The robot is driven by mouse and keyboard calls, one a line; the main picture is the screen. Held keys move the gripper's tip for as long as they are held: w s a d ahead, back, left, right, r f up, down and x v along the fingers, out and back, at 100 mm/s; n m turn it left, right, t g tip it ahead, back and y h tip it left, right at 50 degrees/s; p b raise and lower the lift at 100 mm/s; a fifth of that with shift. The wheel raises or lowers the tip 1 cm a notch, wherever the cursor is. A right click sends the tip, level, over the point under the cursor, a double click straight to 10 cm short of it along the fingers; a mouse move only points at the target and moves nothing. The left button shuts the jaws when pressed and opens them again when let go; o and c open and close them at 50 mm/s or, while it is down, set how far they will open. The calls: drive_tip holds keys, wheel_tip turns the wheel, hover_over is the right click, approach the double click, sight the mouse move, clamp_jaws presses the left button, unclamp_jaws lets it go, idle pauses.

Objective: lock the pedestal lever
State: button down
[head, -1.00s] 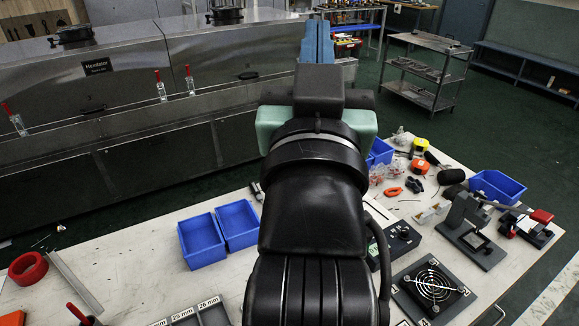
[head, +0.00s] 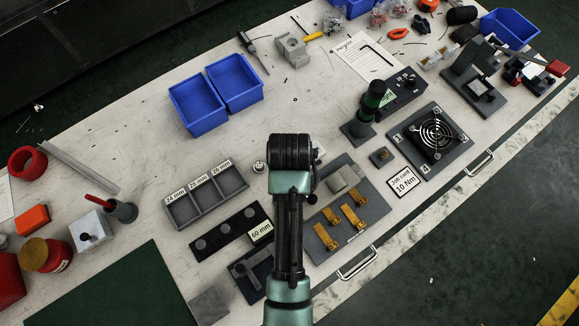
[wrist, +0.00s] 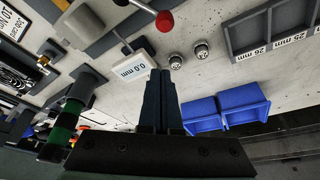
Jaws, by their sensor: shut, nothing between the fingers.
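A lever with a round red knob (wrist: 164,21) and a dark rod shows at the top of the wrist view; I take it for the pedestal lever. Its base is cut off by the frame's upper edge, and I cannot tell whether it is locked. My gripper (wrist: 160,75) is shut and empty, its fingertips below the knob in the picture and apart from it. A white display reading 0.0 mm (wrist: 130,66) lies just left of the fingertips. In the head view my arm covers the middle of the bench, and I cannot make out the knob or my fingers there.
Near the arm are a sorting tray (head: 207,196) with size labels, a grey plate (head: 372,206) with brass clips, and a dark post with a green band (head: 372,100). Two blue bins (head: 197,105) stand at upper left. Bare bench lies between bins and arm.

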drive_tip(key=x, duration=0.5)
drive_tip(key=shift+f, duration=0.35)
drive_tip(key=shift+s+a+r+p, duration=0.15)
drive_tip(key=shift+s+p, duration=0.35)
drive_tip(key=shift+s, duration=0.45)
drive_tip(key=shift+s+d+r+p, duration=0.1)
drive_tip(key=shift+s+p, duration=0.35)
drive_tip(key=shift+s, duration=0.45)
